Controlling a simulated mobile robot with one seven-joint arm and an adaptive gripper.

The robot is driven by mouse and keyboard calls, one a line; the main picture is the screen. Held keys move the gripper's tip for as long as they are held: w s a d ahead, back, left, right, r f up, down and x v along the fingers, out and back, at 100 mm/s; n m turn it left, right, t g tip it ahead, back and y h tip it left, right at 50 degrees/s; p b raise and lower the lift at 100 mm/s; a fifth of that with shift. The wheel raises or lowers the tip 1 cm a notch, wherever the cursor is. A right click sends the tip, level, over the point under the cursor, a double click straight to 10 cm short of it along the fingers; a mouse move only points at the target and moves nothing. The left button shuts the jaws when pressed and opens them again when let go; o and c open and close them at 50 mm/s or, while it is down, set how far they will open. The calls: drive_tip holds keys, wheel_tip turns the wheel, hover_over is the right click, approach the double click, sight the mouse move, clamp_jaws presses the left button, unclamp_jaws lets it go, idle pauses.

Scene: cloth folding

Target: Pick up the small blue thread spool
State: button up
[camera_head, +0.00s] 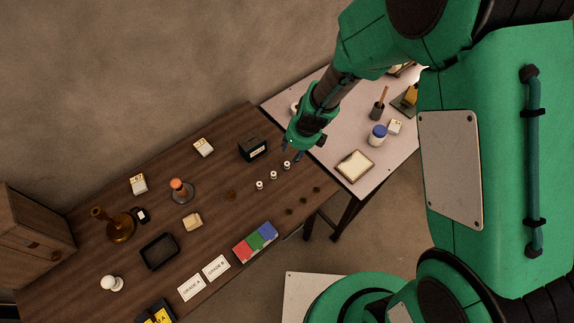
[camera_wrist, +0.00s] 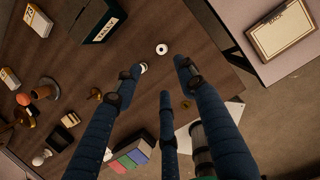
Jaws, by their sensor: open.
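Several small pale spool-like pieces stand in a row on the brown table; the nearest to my gripper is a white round piece (camera_head: 287,165). In the wrist view a white ring-shaped top with a dark hole (camera_wrist: 161,49) lies just beyond my fingertips. Another pale piece (camera_wrist: 143,68) is partly covered by the left finger. I cannot make out blue on any of these pieces. My gripper (camera_head: 294,155) hangs above the right end of the brown table. In the wrist view its dark blue fingers (camera_wrist: 161,76) are spread, with nothing held between them.
A black box (camera_head: 253,149) stands close left of my gripper. Small dark round pieces (camera_head: 303,200) lie near the front edge. A red, green and blue block (camera_head: 255,242) is further left. The pale side table (camera_head: 335,180) holds a blue-lidded jar (camera_head: 378,135) and a framed board (camera_head: 355,167).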

drive_tip(key=shift+f, duration=0.15)
drive_tip(key=b, duration=0.3)
hover_over(288, 163)
drive_tip(key=s, duration=0.2)
drive_tip(key=shift+w+d+f, duration=0.1)
drive_tip(key=shift+d+f, duration=0.1)
drive_tip(key=shift+f, duration=1.8)
drive_tip(key=shift+d+f, duration=0.15)
drive_tip(key=shift+f, duration=1.85)
drive_tip(key=shift+f, duration=0.1)
drive_tip(key=shift+b+x, duration=1.05)
drive_tip(key=shift+x, duration=1.5)
drive_tip(key=shift+w+d, duration=0.1)
drive_tip(key=c, duration=0.7)
